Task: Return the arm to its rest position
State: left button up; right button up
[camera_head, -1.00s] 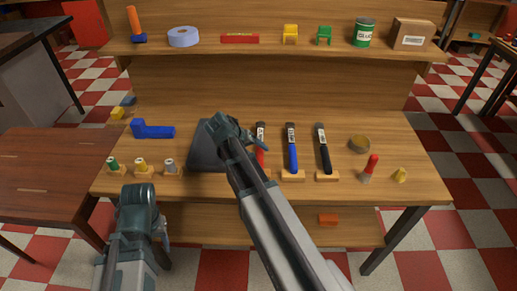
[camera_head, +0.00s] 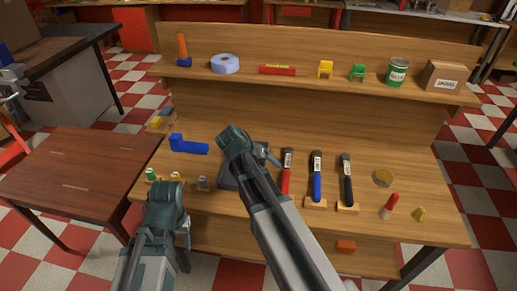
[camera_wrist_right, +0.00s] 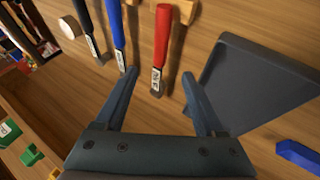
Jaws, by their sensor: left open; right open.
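My right gripper (camera_head: 246,148) is over the bench, in front of the dark grey tray (camera_head: 228,180), and hides part of it. The red-handled tool (camera_wrist_right: 161,40) lies beyond the gap, and the tray (camera_wrist_right: 255,85) is to the right. My left gripper (camera_head: 168,192) is at the bench's front edge, by the small bottles. Its fingertips are hard to make out, but it appears empty.
The bench (camera_head: 430,225) holds a blue angled part (camera_head: 188,146), red, blue and black-handled tools (camera_head: 316,180), and a red-tipped item (camera_head: 390,206). A shelf (camera_head: 300,83) behind carries tape, glue and a box. A brown table (camera_head: 70,175) stands left.

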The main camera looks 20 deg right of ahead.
jog(key=s+a+f+n+y, duration=0.2)
jog(key=s+a, duration=0.5)
jog(key=a, duration=0.4)
jog(key=s+a+f+n+g+y, duration=0.1)
jog(key=s+a+f+n+y, duration=0.1)
jog(key=s+a+n+y, duration=0.2)
jog(key=s+a+n, duration=0.3)
jog(key=s+a, duration=0.1)
jog(key=a, duration=0.3)
jog(key=shift+s+a, duration=0.15)
jog(key=shift+a, duration=0.05)
